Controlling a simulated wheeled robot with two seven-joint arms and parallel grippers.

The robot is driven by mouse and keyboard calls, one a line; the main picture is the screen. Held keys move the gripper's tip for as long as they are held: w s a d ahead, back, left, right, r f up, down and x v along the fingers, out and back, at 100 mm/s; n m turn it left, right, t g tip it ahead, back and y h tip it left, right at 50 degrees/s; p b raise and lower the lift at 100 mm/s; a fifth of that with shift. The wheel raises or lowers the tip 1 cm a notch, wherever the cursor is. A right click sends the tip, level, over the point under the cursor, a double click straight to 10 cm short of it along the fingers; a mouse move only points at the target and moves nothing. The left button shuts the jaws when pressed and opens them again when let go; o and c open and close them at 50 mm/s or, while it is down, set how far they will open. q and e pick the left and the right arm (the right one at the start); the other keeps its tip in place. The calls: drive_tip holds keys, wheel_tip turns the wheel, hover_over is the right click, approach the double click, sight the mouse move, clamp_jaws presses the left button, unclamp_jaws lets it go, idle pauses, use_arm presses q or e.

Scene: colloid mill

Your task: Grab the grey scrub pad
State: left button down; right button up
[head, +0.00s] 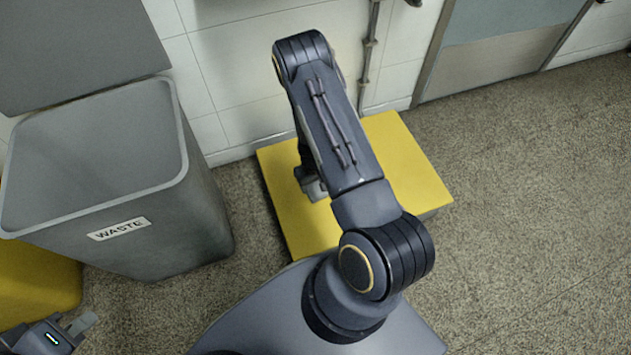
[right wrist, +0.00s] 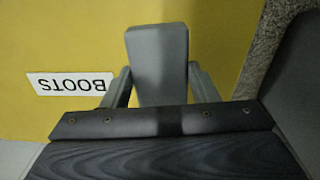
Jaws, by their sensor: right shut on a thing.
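The grey scrub pad (right wrist: 158,55) is a plain grey block in the right wrist view. My right gripper (right wrist: 160,85) is shut on it, with one finger on each side. The pad shows against a yellow surface, and its height above that surface is hard to tell. In the head view my right gripper (head: 313,185) is over the yellow box (head: 400,150), partly hidden behind my arm, and the pad cannot be made out there. My left gripper (head: 72,327) is at the lower left corner of the head view, its fingers apart and nothing visible between them.
A large grey bin (head: 190,215) labelled WASTE stands left of the yellow box. A white BOOTS label (right wrist: 70,83) lies on the yellow surface. A tiled wall (head: 240,60) and a door (head: 500,55) are behind. The speckled floor (head: 530,210) is clear at right.

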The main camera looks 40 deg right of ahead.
sight(310, 193)
drive_tip(key=a+r, duration=0.1)
drive_tip(key=s+r+p, duration=0.1)
drive_tip(key=r, duration=0.1)
drive_tip(key=a+r, duration=0.1)
drive_tip(key=shift+s+a+r+p, duration=0.2)
drive_tip(key=shift+s+a+p, duration=0.1)
drive_tip(key=shift+a, duration=0.05)
drive_tip(key=s+a+r+p, duration=0.2)
drive_tip(key=s+a+r, duration=0.1)
drive_tip(key=a, duration=0.4)
drive_tip(key=shift+s+a+r, duration=0.3)
drive_tip(key=shift+s+a, duration=0.05)
drive_tip(key=shift+s, duration=0.55)
